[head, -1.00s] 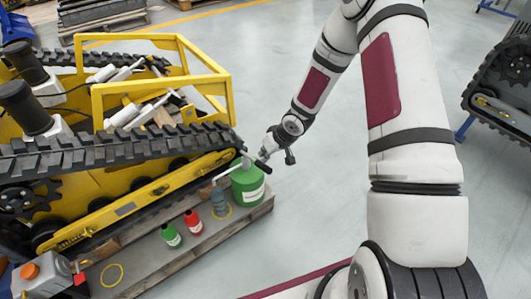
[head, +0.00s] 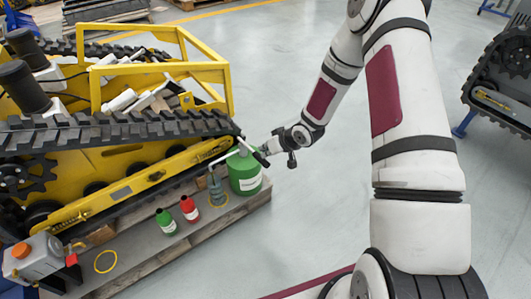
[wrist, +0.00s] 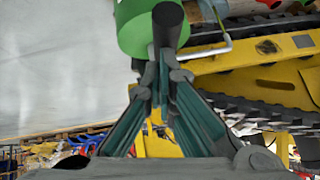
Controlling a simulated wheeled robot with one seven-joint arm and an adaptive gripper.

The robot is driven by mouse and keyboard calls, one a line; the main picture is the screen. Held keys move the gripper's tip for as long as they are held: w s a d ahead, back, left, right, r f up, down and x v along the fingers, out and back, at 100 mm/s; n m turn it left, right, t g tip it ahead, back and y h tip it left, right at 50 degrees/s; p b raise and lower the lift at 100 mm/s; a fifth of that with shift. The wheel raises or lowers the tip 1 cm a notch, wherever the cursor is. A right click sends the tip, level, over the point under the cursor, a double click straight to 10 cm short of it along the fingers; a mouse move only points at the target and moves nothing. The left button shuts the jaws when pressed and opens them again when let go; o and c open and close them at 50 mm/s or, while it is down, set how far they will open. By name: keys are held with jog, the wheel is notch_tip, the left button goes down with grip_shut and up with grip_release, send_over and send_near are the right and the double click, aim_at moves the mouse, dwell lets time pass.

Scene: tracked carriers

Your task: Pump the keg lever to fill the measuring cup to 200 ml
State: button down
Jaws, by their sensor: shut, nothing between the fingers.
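The green keg (head: 244,174) stands at the right end of the pallet, with a pale spout (head: 222,157) reaching left from its top. The grey-blue measuring cup (head: 217,190) stands beside it under the spout; its fill level is too small to read. The keg lever (head: 260,157) slopes down to the right from the keg top, ending in a dark grip. My gripper (head: 268,152) is at the lever's outer end. In the wrist view, my gripper's shut fingers (wrist: 164,70) point at the dark lever grip (wrist: 167,25), with the green keg behind. Contact is unclear.
A red bottle (head: 190,209) and a green bottle (head: 166,222) stand left of the cup on the pallet (head: 150,262). A yellow tracked carrier (head: 130,190) stands close behind.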

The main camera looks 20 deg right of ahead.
jog(key=shift+s+d+f+b, duration=0.1)
jog(key=shift+s+f+b, duration=0.2)
jog(key=shift+f, duration=0.6)
jog(key=shift+s+d+f+b, duration=0.15)
jog(key=shift+f+b, duration=0.25)
jog(key=shift+f, duration=0.45)
jog(key=shift+s+a+f+b, duration=0.1)
jog(key=shift+s+f+b, duration=0.2)
jog(key=shift+f, duration=0.6)
